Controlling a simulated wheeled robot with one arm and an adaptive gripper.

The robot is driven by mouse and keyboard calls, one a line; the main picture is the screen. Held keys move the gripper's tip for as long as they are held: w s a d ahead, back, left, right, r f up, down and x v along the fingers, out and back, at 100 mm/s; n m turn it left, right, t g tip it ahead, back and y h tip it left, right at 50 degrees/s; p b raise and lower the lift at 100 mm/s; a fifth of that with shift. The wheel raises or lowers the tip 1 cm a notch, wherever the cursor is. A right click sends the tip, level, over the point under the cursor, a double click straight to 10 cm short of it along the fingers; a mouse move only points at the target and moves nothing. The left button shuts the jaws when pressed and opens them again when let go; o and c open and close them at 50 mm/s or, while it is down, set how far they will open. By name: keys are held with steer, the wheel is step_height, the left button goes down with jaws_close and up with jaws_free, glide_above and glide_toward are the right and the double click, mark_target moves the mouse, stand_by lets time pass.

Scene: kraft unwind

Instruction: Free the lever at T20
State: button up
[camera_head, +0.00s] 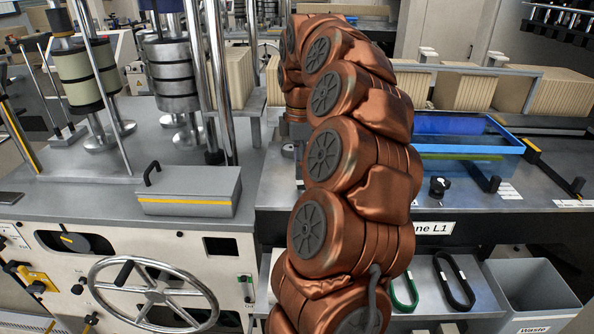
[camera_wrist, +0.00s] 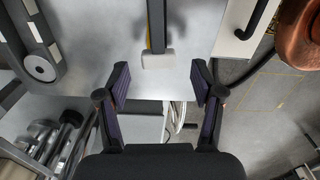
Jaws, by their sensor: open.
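No T20 label is readable, so I cannot tell for sure which part is the lever. In the wrist view my gripper (camera_wrist: 159,78) is open, with its two dark fingers apart and nothing between the pads. Just beyond the fingertips, a dark upright bar with a yellow edge (camera_wrist: 156,28) ends in a pale block (camera_wrist: 158,60), over a grey metal surface (camera_wrist: 98,25). The bar may be the lever; whether anything blocks it is unclear. The block seems clear of both fingers. In the head view my copper arm fills the middle, and my gripper does not show there.
In the wrist view a dark arm with a round pivot (camera_wrist: 40,68) is at left, and a black handle (camera_wrist: 262,18) at upper right. The head view shows a handwheel (camera_head: 152,295), a grey lidded box (camera_head: 190,192), a blue tray (camera_head: 465,135) and a waste bin (camera_head: 530,300).

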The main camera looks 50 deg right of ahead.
steer(key=shift+f, duration=1.2)
